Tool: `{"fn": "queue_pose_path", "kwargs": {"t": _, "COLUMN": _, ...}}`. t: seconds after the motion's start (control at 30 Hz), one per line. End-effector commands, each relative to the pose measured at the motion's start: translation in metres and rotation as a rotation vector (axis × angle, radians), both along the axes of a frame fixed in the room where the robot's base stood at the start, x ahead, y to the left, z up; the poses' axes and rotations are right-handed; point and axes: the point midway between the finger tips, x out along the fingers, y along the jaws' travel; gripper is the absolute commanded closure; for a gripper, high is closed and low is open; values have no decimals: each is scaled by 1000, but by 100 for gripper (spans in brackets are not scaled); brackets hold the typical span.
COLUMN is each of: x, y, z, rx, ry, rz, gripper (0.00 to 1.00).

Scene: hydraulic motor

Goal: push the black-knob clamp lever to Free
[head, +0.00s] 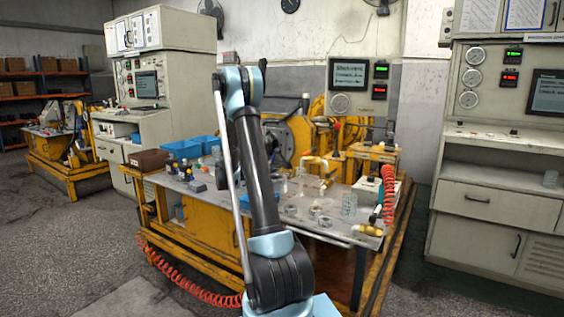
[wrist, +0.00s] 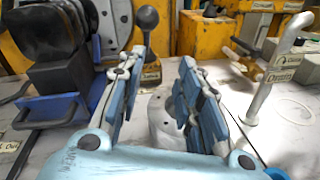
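In the wrist view a lever with a round black knob (wrist: 147,18) stands nearly upright on a short stem, just beyond my left finger. A small label plate (wrist: 151,74) is at its foot, partly covered and too small to read. My gripper (wrist: 160,70) is open, with its two pale blue fingers apart and nothing held between them. The knob appears above and beyond the left fingertip; I cannot tell whether they touch. A grey-white rounded part (wrist: 162,118) with a dark piece shows between the fingers. In the head view my arm hides the gripper, and I cannot pick out the lever.
A black motor-like body (wrist: 45,70) in a blue bracket is at left in the wrist view. A bent white pipe handle (wrist: 272,75) rises at right beside labelled plates. The workbench (head: 330,224) carries several small glass and metal parts, blue bins (head: 183,149) and a red coiled hose (head: 388,195).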

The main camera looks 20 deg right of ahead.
Motion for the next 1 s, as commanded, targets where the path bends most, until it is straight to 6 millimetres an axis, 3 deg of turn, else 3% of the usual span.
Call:
{"fn": "queue_pose_path", "kwargs": {"t": 0.13, "x": 18, "y": 3, "z": -12, "rx": -85, "ry": 42, "rz": 15, "gripper": 68}}
{"fn": "queue_pose_path", "kwargs": {"t": 0.43, "x": 31, "y": -5, "z": -17, "rx": -131, "ry": 66, "rz": 21, "gripper": 68}}
{"fn": "queue_pose_path", "kwargs": {"t": 1.0, "x": 79, "y": -89, "z": -17, "rx": -129, "ry": 65, "rz": 19, "gripper": 68}}
